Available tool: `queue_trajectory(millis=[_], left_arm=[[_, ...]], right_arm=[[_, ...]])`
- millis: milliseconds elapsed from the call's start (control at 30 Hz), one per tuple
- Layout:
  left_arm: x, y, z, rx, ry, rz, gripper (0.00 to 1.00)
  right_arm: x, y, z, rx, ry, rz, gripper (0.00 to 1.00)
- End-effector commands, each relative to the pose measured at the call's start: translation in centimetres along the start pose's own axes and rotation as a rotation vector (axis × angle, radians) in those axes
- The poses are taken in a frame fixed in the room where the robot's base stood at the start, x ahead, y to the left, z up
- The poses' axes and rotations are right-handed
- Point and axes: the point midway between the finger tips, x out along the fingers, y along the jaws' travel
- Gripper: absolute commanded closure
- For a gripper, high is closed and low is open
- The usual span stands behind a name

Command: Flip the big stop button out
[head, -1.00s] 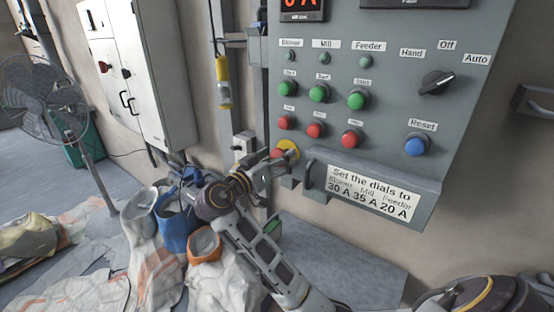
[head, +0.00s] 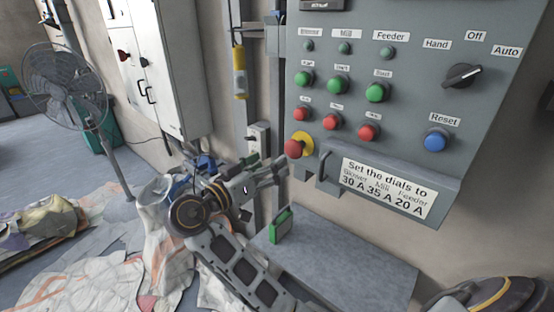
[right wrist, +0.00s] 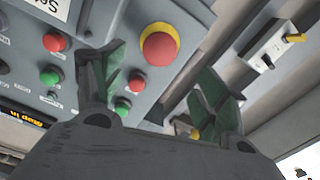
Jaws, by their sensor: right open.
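The big stop button (head: 298,146), a red mushroom cap on a yellow ring, sits at the lower left edge of the grey control panel (head: 405,115). In the right wrist view the button (right wrist: 160,47) shows ahead, between the fingers in the picture. My right gripper (head: 279,192) is open and empty, just below and left of the button. In the wrist view its green-padded fingers (right wrist: 163,85) are spread wide. A gap to the button seems to show, but the distance is hard to judge. I cannot tell whether the button is in or out. My left gripper is not in view.
Small red, green and blue buttons (head: 437,140) and a black selector knob (head: 463,76) are nearby on the panel. A grey handle (head: 324,170) sits just right of the stop button. Below is a grey ledge (head: 350,265). Sacks and a fan (head: 65,85) stand left.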

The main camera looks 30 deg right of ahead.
Motion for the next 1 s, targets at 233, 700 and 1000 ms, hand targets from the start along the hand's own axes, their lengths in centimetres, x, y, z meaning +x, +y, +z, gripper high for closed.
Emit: queue_trajectory(millis=[233,700,1000], left_arm=[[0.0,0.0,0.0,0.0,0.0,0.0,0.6],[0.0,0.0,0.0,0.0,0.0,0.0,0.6],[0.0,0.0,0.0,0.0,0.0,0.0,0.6]], right_arm=[[-1.7,0.0,0.1,-0.001,-0.001,0.0,0.27],[-1.9,0.0,0.0,0.0,-0.001,0.001,0.27],[-1.2,-0.4,1.5,-0.035,-0.032,-0.029,0.27]])
